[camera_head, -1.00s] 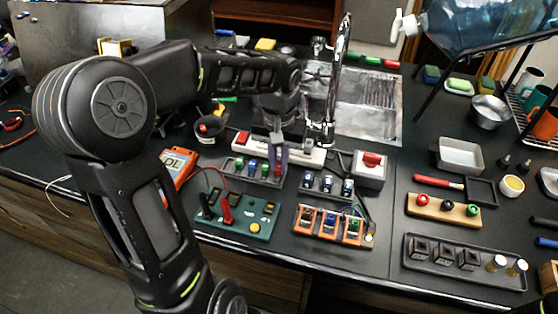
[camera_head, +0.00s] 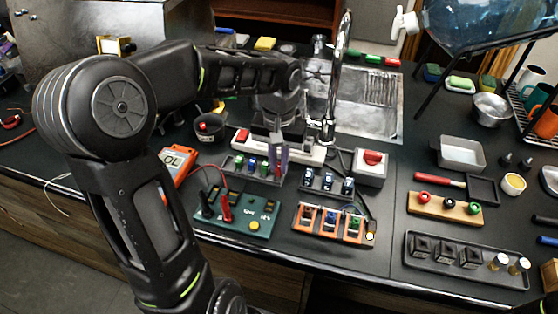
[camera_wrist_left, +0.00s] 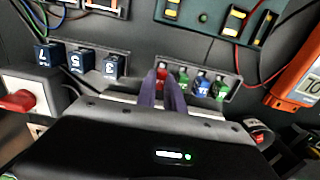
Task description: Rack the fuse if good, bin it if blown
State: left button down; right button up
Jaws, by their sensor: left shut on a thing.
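My left gripper (camera_head: 278,158) points down at the right end of the grey fuse rack (camera_head: 234,177) in the head view. Its purple fingers (camera_wrist_left: 163,95) are shut on the red fuse (camera_wrist_left: 162,73), which is at the rack's end slot; whether it is fully seated I cannot tell. Green and blue fuses (camera_wrist_left: 202,82) stand beside it. The green test board (camera_head: 238,226) carries a black and a red probe (camera_head: 226,208). A dark bin cup (camera_head: 208,130) holds something red. My right gripper is not in view.
A block of dark blue numbered pieces (camera_head: 328,182) and an orange terminal block (camera_head: 330,224) lie to the right. A grey box with a red switch (camera_head: 371,166) stands close by. The faucet (camera_head: 332,100) rises behind the gripper. Trays and knobs fill the right side.

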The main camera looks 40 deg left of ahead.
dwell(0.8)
pick_arm(q)
jog(key=c, duration=1.4)
grip_release()
jog(key=shift+o, duration=0.2)
notch_tip(320, 180, up, 8)
jog(key=shift+f+b, duration=0.1)
jog(key=shift+b, duration=0.35)
